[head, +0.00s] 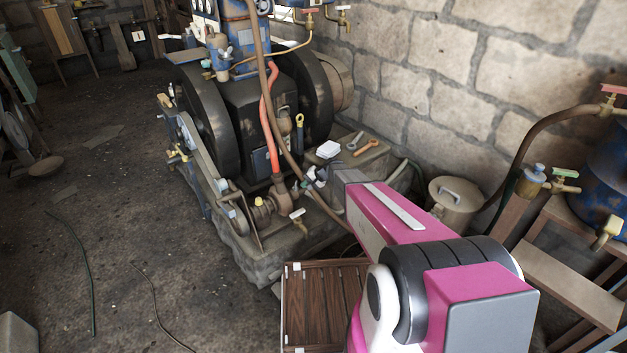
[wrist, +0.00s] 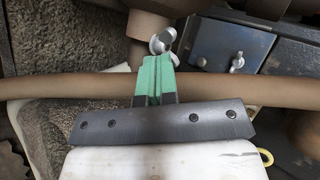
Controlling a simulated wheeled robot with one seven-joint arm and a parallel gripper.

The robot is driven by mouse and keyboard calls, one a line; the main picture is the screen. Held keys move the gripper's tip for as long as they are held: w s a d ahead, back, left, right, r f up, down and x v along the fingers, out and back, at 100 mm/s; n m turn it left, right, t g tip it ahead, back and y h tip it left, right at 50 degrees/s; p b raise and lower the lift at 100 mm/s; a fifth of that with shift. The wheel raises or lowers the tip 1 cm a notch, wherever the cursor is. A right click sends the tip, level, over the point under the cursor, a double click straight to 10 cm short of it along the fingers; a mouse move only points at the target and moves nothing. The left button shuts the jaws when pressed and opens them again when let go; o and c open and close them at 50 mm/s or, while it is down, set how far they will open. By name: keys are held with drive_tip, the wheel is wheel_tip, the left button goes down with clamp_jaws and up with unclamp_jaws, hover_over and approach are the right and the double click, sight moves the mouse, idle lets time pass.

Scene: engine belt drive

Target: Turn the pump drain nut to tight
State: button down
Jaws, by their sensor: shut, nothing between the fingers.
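My gripper (wrist: 156,80) has green fingers pressed together, with nothing between them. A silver wing nut (wrist: 162,40) sits just beyond the fingertips, in front of a brown pipe fitting; I cannot tell whether they touch. A second silver wing nut (wrist: 237,62) is on a dark box to the right. No label shows which one is the pump drain nut. In the head view, my gripper (head: 304,183) is low at the engine's right side, close to the brown pump fittings (head: 281,196); the nut there is too small to make out.
A brown hose (wrist: 60,86) crosses behind the fingers. In the head view, the engine's black flywheel (head: 205,110) and belt (head: 200,150) stand left. A lidded pot (head: 456,200) stands right.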

sight(295, 186)
drive_tip(key=shift+x, duration=1.95)
